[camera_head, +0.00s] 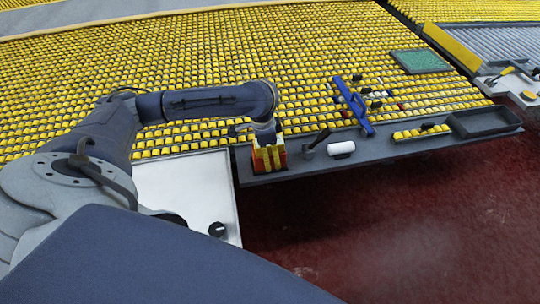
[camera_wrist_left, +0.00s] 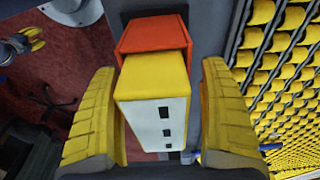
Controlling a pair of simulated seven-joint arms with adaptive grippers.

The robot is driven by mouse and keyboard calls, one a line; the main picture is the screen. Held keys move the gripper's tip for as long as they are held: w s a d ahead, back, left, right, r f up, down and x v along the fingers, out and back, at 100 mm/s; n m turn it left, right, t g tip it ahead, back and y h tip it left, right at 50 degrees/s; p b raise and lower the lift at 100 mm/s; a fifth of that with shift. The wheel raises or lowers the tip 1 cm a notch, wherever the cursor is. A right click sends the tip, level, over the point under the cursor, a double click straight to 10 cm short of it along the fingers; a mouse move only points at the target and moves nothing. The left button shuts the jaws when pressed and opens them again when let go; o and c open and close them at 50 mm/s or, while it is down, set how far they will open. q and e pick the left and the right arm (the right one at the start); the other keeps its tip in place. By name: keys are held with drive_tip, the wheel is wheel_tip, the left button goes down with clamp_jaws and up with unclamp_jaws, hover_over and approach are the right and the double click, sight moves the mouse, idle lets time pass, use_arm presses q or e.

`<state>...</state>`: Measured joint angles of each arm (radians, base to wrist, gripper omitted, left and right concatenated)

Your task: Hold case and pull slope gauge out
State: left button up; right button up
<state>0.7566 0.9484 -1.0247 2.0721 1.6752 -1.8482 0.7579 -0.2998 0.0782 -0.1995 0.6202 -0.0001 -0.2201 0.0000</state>
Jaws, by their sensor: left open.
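An orange-red case (camera_wrist_left: 153,34) stands on the dark shelf, with a yellow and white block, apparently the slope gauge (camera_wrist_left: 155,100), at its near side in the left wrist view. The block has a yellow top and a white face with several dark marks. In the head view the red and yellow case (camera_head: 281,158) stands at the shelf's left end, partly covered by my gripper. My left gripper (camera_wrist_left: 158,72) is open, its yellow padded fingers on either side of the block. I cannot tell whether they touch it. In the head view my left gripper (camera_head: 265,138) is over the case.
The dark grey shelf (camera_head: 385,163) holds a white roll (camera_head: 341,148), a black tool (camera_head: 317,142) and a dark tray (camera_head: 484,121) to the right. A blue tool (camera_head: 355,105) lies behind. A white panel (camera_head: 187,187) is at left. Dark red floor is in front.

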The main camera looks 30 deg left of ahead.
use_arm(q)
drive_tip(key=shift+d+f, duration=0.1)
drive_tip(key=shift+f, duration=0.95)
drive_tip(key=c, duration=1.5)
drive_tip(key=o, duration=0.7)
drive_tip(key=c, duration=0.4)
drive_tip(key=shift+c, duration=0.2)
